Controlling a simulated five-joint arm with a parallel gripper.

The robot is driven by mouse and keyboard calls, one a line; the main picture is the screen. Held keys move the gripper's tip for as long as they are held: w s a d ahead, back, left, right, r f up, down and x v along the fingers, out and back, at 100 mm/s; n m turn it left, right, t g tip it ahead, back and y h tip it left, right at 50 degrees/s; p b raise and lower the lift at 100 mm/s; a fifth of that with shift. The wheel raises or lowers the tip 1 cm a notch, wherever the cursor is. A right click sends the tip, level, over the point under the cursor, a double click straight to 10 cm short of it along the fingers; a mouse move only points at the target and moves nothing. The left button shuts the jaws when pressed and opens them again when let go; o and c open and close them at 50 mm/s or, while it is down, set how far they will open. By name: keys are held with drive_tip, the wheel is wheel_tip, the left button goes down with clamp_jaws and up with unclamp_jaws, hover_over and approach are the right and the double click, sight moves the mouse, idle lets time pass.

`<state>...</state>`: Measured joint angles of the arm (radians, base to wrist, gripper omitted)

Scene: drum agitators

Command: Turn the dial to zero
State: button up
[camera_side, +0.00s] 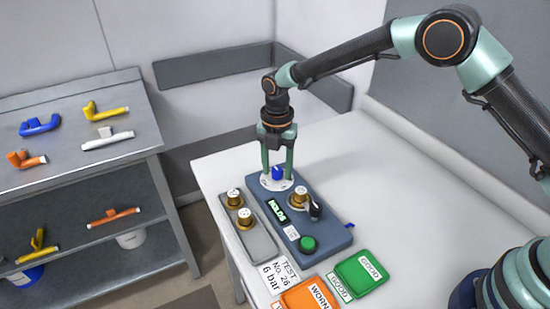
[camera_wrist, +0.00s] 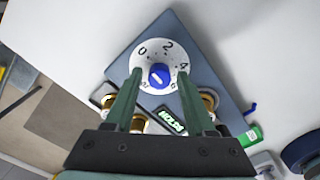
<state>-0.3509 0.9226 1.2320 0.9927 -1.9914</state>
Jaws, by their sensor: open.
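The dial is a blue knob (camera_side: 278,172) on a white round scale (camera_side: 268,184), at the far end of a dark blue test box (camera_side: 335,236). In the wrist view the blue knob (camera_wrist: 159,76) sits at the centre of the white scale (camera_wrist: 150,53), which shows 0 at upper left, 2 at the top and 4 at right. A white mark shows on the knob, but I cannot tell surely which number it points to. My gripper (camera_side: 278,168) is open and points down over the dial. Its two fingers stand on either side of the knob, with visible gaps in the wrist view.
The box carries a lit display (camera_side: 276,210) reading HOLDS, a brass fitting (camera_side: 299,197) with a black lever and a green button (camera_side: 308,243). A grey tray (camera_side: 262,245) with two brass fittings lies left. Orange WORN (camera_side: 312,297) and green GOOD (camera_side: 361,271) bins stand in front.

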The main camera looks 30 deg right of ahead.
sight(277, 169)
drive_tip(key=shift+w+r, duration=0.1)
drive_tip(key=shift+r, duration=2.35)
drive_tip(key=shift+r, duration=0.1)
drive_tip(key=s+d+r+m+t, duration=0.1)
drive_tip(key=s+d+r+m, duration=0.35)
drive_tip(key=r+m, duration=0.2)
drive_tip(key=s+d+r+m+t, duration=0.2)
drive_tip(key=s+d+r+m, duration=0.1)
drive_tip(key=d+r+m, duration=0.4)
drive_tip(key=s+d+r+m+t, duration=0.1)
drive_tip(key=s+d+m, duration=0.2)
drive_tip(key=s+m, duration=0.3)
drive_tip(key=s+d+r+m+t, duration=0.1)
drive_tip(key=s+d+m, duration=0.2)
drive_tip(key=s+m, duration=0.4)
drive_tip(key=shift+s+d+r+t, duration=0.2)
drive_tip(key=shift+d+t, duration=0.05)
drive_tip(key=shift+t, duration=0.05)
